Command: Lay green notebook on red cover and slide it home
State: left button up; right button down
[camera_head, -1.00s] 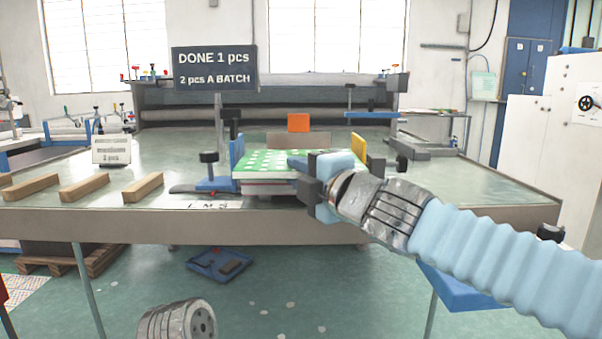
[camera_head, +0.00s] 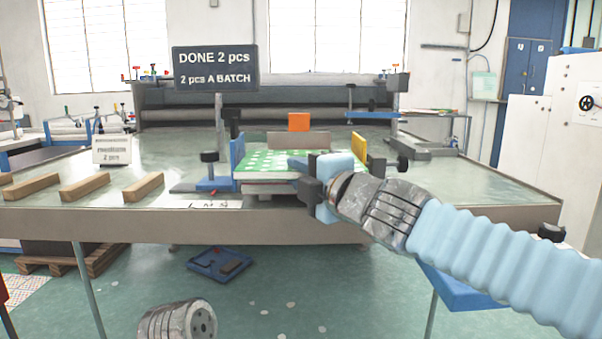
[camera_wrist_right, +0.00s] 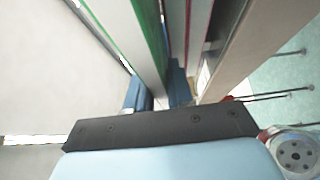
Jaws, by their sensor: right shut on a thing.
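My left gripper is out of view.
A blue guide (camera_head: 237,152) stands left of the stack, a yellow guide (camera_head: 358,146) right, and an orange block (camera_head: 299,122) behind. Wooden bars (camera_head: 85,186) lie on the table (camera_head: 490,190) at left. A sign (camera_head: 215,68) reads "DONE 2 pcs".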

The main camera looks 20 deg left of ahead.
jog(key=shift+f, duration=0.2)
jog(key=c, duration=0.9)
grip_release()
jog(key=shift+f+b, duration=0.25)
jog(key=shift+b, duration=0.15)
jog(key=shift+s+d+b, duration=0.45)
jog(key=shift+s, duration=1.15)
jog(key=shift+s+d+b, duration=0.45)
jog(key=shift+s+d, duration=0.05)
jog(key=shift+s, duration=1.15)
jog(key=shift+s+d+b, duration=0.45)
jog(key=shift+s, duration=1.15)
